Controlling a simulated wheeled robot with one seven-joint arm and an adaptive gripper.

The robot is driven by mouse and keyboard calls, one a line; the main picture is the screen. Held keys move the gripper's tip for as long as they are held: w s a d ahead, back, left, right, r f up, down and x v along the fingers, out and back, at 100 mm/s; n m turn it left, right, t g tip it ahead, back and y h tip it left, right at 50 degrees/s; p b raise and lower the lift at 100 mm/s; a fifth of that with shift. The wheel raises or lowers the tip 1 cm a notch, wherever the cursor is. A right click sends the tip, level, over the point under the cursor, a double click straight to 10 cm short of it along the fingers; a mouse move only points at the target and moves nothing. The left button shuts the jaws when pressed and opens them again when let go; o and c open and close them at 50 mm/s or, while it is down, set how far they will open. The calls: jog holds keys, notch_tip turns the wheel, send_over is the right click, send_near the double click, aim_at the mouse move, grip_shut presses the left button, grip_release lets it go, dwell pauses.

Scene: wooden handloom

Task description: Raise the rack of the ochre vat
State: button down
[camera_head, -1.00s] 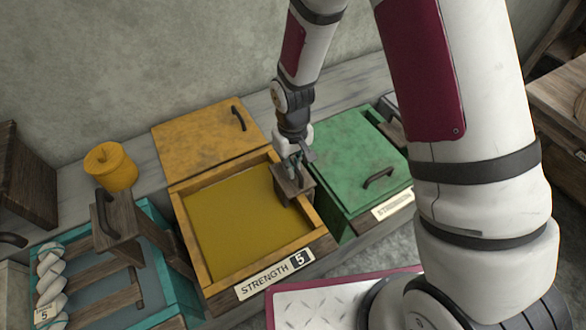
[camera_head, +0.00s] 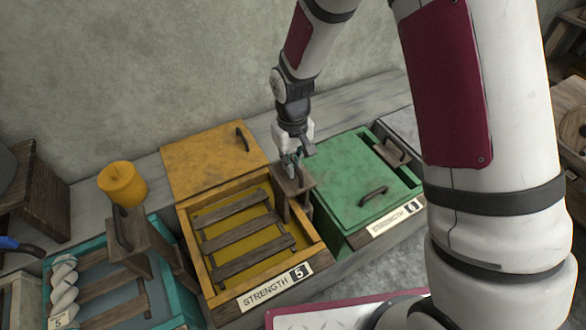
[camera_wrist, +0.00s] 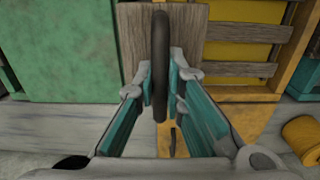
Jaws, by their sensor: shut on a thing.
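The ochre vat (camera_head: 207,270) stands open, its yellow-brown bath (camera_head: 222,253) inside and a "STRENGTH 5" label on the front. Its wooden slatted rack (camera_head: 235,235) shows above the bath. The rack's upright post (camera_head: 304,187) with a top block is at the vat's right side. My gripper (camera_head: 292,165) is at the top of this post. In the wrist view my gripper (camera_wrist: 160,92) is shut on the dark handle (camera_wrist: 160,60) of the rack, with wood slats beside it.
A green lidded vat (camera_head: 345,185) stands at right, and a teal vat (camera_head: 180,275) with a raised rack and white skein (camera_head: 63,290) at left.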

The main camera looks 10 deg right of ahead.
jog(key=shift+r+p, duration=0.95)
jog(key=shift+r, duration=1.85)
jog(key=shift+c, duration=2)
grip_release()
notch_tip(320, 180, up, 7)
jog(key=p, duration=0.2)
